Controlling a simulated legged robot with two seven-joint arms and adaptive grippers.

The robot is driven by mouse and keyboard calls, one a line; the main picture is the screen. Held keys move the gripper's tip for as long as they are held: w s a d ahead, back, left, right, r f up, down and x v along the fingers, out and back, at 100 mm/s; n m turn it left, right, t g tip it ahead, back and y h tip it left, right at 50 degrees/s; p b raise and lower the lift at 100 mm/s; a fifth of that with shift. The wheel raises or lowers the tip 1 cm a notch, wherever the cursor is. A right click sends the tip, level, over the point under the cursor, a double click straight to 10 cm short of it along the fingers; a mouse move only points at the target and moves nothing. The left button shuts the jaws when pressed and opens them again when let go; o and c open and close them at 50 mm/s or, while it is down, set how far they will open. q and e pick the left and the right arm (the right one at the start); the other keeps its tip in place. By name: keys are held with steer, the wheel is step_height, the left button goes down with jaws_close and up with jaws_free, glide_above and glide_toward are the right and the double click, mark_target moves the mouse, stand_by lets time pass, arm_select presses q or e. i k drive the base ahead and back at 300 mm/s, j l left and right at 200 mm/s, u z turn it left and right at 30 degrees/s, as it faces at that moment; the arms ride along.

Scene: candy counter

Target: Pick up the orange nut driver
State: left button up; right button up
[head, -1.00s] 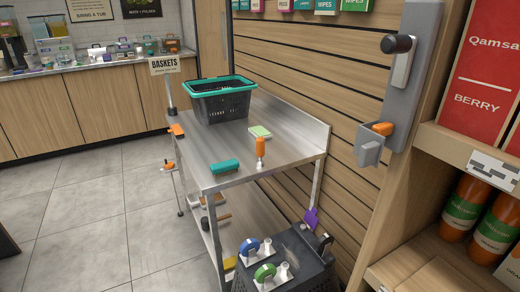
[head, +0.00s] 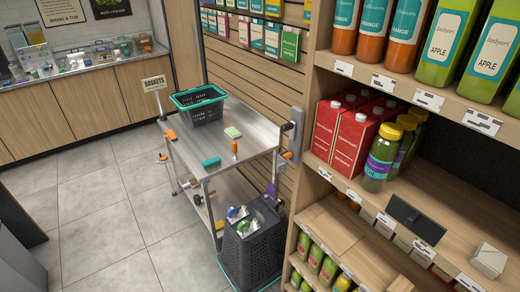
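A small tool with an orange handle (head: 234,147) is on the metal cart (head: 255,137), near its front right corner. It looks upright with a pale lower end, and it appears to be the nut driver, though it is too small to be sure. Other orange items are a piece at the cart's left edge (head: 170,134), a smaller one below it (head: 162,157), and one in the grey wall holder (head: 287,155). Neither of my grippers is in view.
A teal brush-like item (head: 211,162), a green-topped pad (head: 232,132) and a black basket (head: 202,108) share the cart top. A dark crate (head: 252,250) stands before the cart. Shelves with bottles (head: 383,150) fill the right. Tiled floor (head: 120,215) is open at left.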

mark_target(234, 147)
steer(key=i+j+z, duration=0.15)
steer(key=z, duration=0.35)
steer(key=j+z, duration=0.45)
steer(key=i+j+z, duration=0.1)
steer(key=z, duration=0.4)
steer(key=j+z, duration=0.5)
steer(key=k+l, duration=0.05)
steer(key=l, duration=0.05)
